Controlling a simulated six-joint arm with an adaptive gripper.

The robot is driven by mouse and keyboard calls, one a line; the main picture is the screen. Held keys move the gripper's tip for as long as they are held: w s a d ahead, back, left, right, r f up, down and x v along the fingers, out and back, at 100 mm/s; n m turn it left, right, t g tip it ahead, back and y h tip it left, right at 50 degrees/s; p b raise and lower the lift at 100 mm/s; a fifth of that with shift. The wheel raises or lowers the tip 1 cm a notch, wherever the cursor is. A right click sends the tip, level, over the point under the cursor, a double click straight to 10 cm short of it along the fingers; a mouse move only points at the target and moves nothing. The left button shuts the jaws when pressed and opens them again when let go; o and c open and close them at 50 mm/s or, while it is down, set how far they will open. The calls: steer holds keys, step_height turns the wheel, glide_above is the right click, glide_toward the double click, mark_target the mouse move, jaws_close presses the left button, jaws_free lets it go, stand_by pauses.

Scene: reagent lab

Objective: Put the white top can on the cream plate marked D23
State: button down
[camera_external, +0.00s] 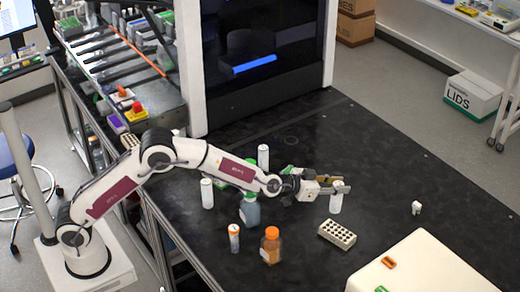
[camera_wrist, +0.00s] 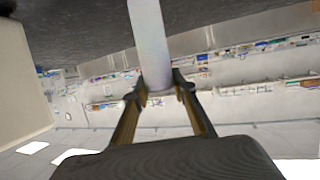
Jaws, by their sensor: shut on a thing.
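My gripper (camera_external: 338,186) is shut on a white can (camera_external: 336,204) near the middle of the black bench. In the wrist view the can (camera_wrist: 150,40) is a plain pale cylinder, with one end between the two fingertips (camera_wrist: 158,94). The can looks about upright, with its body below the fingers. I cannot tell whether its base touches the bench. Its top is largely hidden by the fingers. No plate with a readable D23 mark shows in either view.
A cream holed rack (camera_external: 337,235) lies in front, and a large cream box (camera_external: 430,265) fills the lower right. The right bench is mostly clear.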

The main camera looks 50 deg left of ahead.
mark_target(331, 203)
steer(key=shift+f, duration=2)
steer(key=shift+f, duration=0.1)
steer(key=shift+f, duration=1.75)
steer(key=shift+f, duration=0.1)
steer(key=c, duration=1.6)
jaws_free()
steer(key=shift+f, duration=0.1)
steer(key=shift+c, duration=0.2)
steer(key=shift+s+r, duration=0.1)
steer(key=shift+r, duration=0.1)
steer(key=v, duration=1.1)
steer(key=shift+s+r, duration=0.2)
steer(key=shift+s, duration=0.2)
